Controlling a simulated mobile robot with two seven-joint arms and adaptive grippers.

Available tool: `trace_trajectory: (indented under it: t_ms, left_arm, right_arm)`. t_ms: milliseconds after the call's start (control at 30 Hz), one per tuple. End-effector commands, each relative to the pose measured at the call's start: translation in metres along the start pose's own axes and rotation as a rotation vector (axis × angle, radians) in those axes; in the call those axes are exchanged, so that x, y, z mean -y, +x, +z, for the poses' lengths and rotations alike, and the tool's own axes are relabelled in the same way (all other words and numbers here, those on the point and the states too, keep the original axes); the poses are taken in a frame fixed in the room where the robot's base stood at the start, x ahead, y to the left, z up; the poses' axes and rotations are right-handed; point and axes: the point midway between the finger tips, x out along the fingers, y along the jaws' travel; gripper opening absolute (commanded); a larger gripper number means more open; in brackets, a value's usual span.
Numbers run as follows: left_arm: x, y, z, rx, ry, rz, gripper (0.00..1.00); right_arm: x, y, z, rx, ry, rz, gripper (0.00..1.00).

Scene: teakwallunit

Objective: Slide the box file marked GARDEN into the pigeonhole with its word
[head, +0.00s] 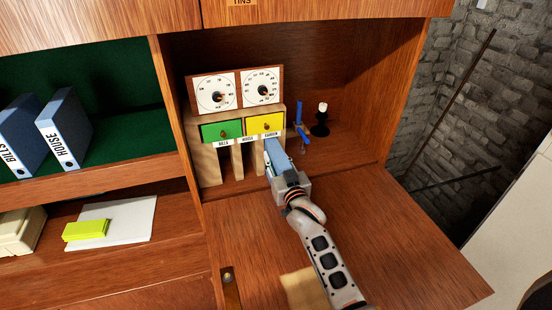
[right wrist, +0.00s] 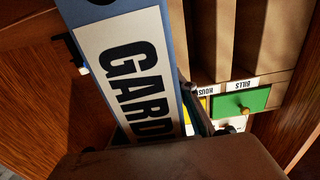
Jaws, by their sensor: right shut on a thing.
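My right gripper (head: 288,182) is shut on the blue box file (head: 276,156), at the right end of the small wooden pigeonhole unit (head: 209,166). In the right wrist view the file (right wrist: 179,55) shows a white label reading GARD, the rest hidden by the gripper. The file's far end is at the rightmost pigeonhole; I cannot tell how far inside it is. The unit's left and middle openings look empty. Their labels read BILLS (right wrist: 242,84) and HOUSE (right wrist: 206,90) in the right wrist view; the right label is too small to read. My left gripper is not in view.
Above the openings are a green drawer (head: 221,130) and a yellow drawer (head: 264,123), with two dials on top. A blue object (head: 299,122) and a black-and-white piece (head: 321,120) stand close on the right. The HOUSE file (head: 64,127) stands on the left shelf. The flap (head: 400,240) is mostly clear.

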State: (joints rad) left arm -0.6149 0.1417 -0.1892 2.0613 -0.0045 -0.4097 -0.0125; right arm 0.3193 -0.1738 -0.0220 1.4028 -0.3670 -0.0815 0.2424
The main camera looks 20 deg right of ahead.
Motion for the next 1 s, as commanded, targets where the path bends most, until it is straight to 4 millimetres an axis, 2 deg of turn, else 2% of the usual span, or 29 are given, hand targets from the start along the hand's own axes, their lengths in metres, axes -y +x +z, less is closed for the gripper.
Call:
trace_trajectory:
  t_ms: [1000]
  left_arm:
    - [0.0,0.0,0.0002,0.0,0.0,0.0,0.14]
  right_arm:
    - [-0.0001,0.0106,-0.0022,-0.003,0.001,0.0,0.0]
